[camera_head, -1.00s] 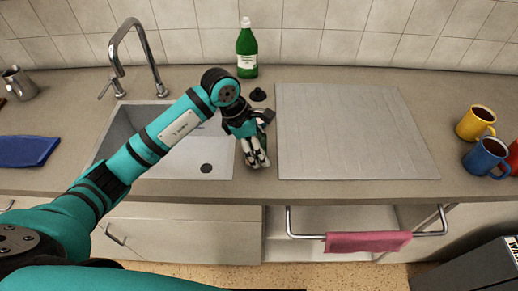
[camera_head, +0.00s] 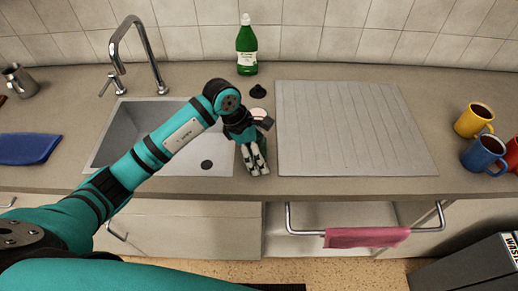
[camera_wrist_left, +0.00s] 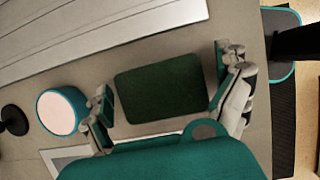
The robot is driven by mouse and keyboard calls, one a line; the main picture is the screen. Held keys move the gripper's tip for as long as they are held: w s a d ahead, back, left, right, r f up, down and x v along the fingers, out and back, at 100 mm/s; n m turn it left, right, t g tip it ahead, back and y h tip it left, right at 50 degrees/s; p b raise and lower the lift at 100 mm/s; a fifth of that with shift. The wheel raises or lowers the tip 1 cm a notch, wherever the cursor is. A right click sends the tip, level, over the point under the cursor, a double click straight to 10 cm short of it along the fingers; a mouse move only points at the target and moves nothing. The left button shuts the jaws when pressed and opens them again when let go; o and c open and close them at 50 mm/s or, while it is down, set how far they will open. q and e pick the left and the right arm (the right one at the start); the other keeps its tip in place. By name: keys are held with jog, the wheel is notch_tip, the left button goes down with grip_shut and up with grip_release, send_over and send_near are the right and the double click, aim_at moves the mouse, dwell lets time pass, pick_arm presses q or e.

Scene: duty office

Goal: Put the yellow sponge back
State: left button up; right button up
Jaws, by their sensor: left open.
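A dark green rectangular pad (camera_wrist_left: 160,87) lies flat on the counter in the left wrist view. It may be the sponge's scouring side; no yellow sponge face shows. My left gripper (camera_wrist_left: 163,78) is open above it, one finger at each short side, with gaps on both sides. In the head view my left gripper (camera_head: 256,172) points down over the counter strip between sink and drainboard. It hides most of what lies under it. A round pale-topped, teal-sided thing (camera_wrist_left: 62,111) stands beside the left finger; it also shows partly in the head view (camera_head: 258,113). My right gripper is out of view.
The sink (camera_head: 125,125) is left of the gripper and the grey drainboard (camera_head: 350,130) right. A black stopper (camera_head: 258,92) and a green bottle (camera_head: 247,50) stand behind. Mugs (camera_head: 474,121) stand far right, a blue cloth (camera_head: 30,148) far left. A pink towel (camera_head: 366,237) hangs in front.

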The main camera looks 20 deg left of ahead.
pick_arm(q)
jog(key=shift+r, duration=0.25)
jog(key=shift+a+r, duration=0.25)
jog(key=shift+r, duration=0.1)
jog(key=b+v, duration=0.2)
jog(key=v, duration=0.9)
jog(key=shift+s+d, duration=0.1)
jog(key=shift+s, duration=0.05)
